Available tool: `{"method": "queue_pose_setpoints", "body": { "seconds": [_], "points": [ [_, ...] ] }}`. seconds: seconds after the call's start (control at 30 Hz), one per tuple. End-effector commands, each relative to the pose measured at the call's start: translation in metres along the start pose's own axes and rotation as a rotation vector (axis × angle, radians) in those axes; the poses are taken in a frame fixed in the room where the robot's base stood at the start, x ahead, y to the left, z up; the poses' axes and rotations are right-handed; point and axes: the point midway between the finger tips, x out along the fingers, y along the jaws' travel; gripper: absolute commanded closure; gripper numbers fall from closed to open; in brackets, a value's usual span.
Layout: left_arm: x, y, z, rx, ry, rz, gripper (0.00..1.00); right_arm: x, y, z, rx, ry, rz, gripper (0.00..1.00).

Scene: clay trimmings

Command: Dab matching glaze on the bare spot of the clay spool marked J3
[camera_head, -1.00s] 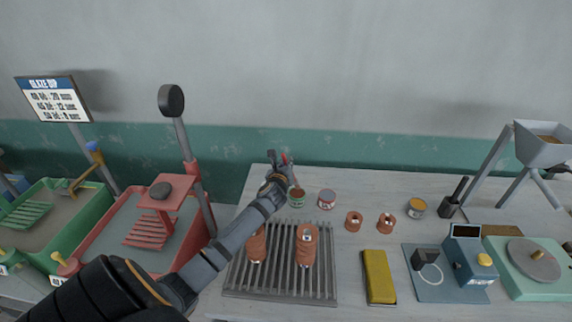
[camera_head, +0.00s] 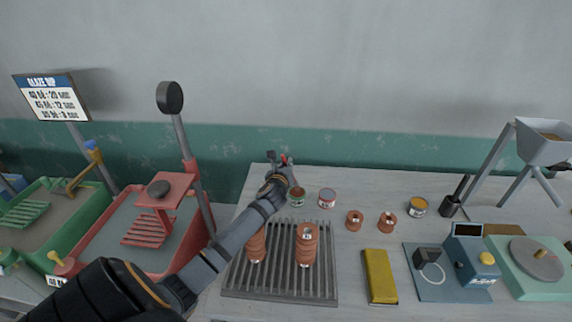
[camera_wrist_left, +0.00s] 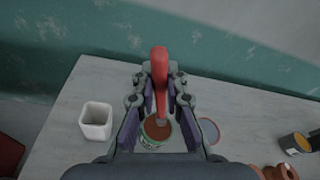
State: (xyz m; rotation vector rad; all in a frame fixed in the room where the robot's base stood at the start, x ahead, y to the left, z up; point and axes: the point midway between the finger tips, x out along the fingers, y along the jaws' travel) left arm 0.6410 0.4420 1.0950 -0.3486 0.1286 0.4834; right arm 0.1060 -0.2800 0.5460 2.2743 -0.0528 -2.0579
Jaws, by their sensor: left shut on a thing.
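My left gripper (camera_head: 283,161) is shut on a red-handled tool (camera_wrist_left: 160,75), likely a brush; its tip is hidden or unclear. It is at the back of the bench, above a pot with a green label and red-brown glaze (camera_head: 297,195). In the left wrist view the pot (camera_wrist_left: 157,131) shows between the fingers. A red-labelled pot (camera_head: 327,198) and an amber pot (camera_head: 418,207) stand to the right. My right gripper is out of view.
Two short clay pieces (camera_head: 354,220) (camera_head: 387,223) stand right of the rack. A yellow block (camera_head: 380,276), a blue device (camera_head: 470,250) and a turntable (camera_head: 537,260) are farther right. A white cup (camera_wrist_left: 96,121) stands left of the pot in the wrist view. Red and green basins (camera_head: 130,250) lie left.

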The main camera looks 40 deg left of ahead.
Motion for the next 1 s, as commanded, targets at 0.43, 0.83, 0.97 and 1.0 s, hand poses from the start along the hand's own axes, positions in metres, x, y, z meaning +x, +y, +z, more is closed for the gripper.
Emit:
{"method": "queue_pose_setpoints", "body": {
  "seconds": [0.43,0.83,0.97,1.0],
  "points": [
    [0.0012,0.0018,-0.0057,0.000,0.000,0.000,1.00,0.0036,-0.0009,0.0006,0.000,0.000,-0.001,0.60],
    [0.0020,0.0030,-0.0094,0.000,0.000,0.000,1.00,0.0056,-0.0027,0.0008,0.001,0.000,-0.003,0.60],
    [0.0020,0.0032,-0.0097,0.000,0.001,0.001,1.00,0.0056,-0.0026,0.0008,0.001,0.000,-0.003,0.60],
    [0.0020,0.0032,-0.0097,0.000,0.001,0.001,1.00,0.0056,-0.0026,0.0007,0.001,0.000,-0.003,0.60]
  ]
}}
